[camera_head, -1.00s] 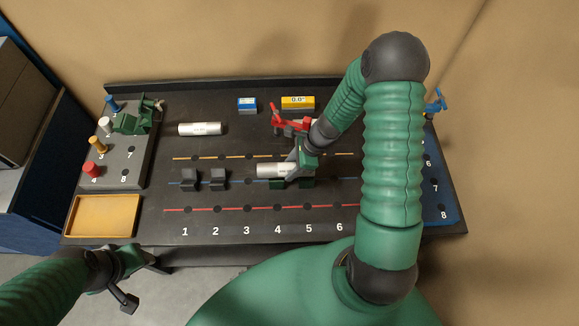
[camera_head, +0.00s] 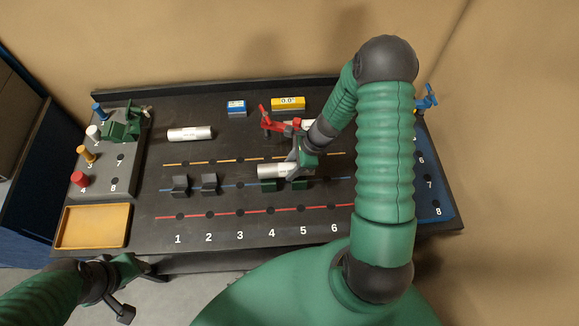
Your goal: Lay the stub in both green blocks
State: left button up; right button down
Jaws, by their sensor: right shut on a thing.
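The stub, a short silver cylinder (camera_head: 270,171), lies level in my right gripper (camera_head: 294,168), which is shut on it near its right part. The two green blocks, left (camera_head: 269,186) and right (camera_head: 301,185), stand side by side on the blue line. The stub is over or just behind them in the picture; I cannot tell whether it touches them. The gripper hides the stub's right end. My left gripper (camera_head: 142,290) is open and empty in front of the table's front left edge.
Two black blocks (camera_head: 180,185) (camera_head: 209,183) stand left of the green ones. Another silver cylinder (camera_head: 190,133) lies behind them. A red clamp-like thing (camera_head: 272,123) is close behind my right gripper. A yellow tray (camera_head: 92,247) and grey peg board (camera_head: 118,172) are at left.

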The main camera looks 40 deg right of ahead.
jog(key=shift+d+f, duration=0.1)
jog(key=shift+d, duration=0.2)
jog(key=shift+f, duration=0.15)
jog(key=shift+a+f+b, duration=0.4)
jog(key=shift+a+b, duration=0.15)
jog(key=shift+a, duration=0.05)
pick_arm(q)
jog(key=shift+d+f, duration=0.2)
jog(key=shift+f, duration=0.35)
pick_arm(e)
jog(key=shift+s, duration=0.1)
pick_arm(q)
jog(key=shift+s+d, duration=0.1)
pick_arm(e)
jog(key=shift+d, duration=0.1)
jog(key=c, duration=1)
grip_release()
jog(key=shift+c, duration=0.2)
pick_arm(q)
jog(key=shift+w, duration=0.2)
pick_arm(e)
jog(key=o, duration=0.3)
pick_arm(q)
jog(key=shift+s, duration=0.1)
pick_arm(e)
jog(key=shift+o, duration=0.2)
